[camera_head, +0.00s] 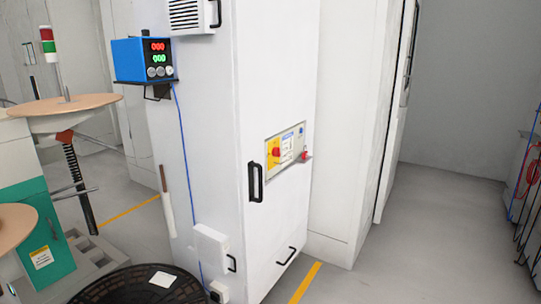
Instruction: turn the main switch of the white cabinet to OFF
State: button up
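The white cabinet (219,150) stands upright in the middle of the view. A control panel (299,141) is set in its right-hand face, at about mid height. On the panel's left part is a yellow plate with a red rotary knob (276,151), which looks like the main switch. The knob's setting is too small to read. A red part (304,155) sticks out at the panel's lower right. My gripper is not in view.
A blue power supply (143,59) sits on a shelf at the cabinet's left. Black handles (255,182) stick out from its face. A black round basket (140,288) stands in front. Spool stations with tan discs (62,104) are at left.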

aim_at(276, 151)
jog(key=i+l, duration=0.3)
jog(key=i+l+z, duration=0.1)
jog(key=i+l, duration=0.2)
jog(key=i, duration=0.25)
jog(key=i+l, duration=0.25)
jog(key=i, duration=0.15)
jog(key=i+l+z, duration=0.1)
jog(key=i+l, duration=0.15)
jog(key=i, duration=0.2)
jog(key=i+l, duration=0.25)
jog(key=i, duration=0.2)
jog(key=z, duration=0.05)
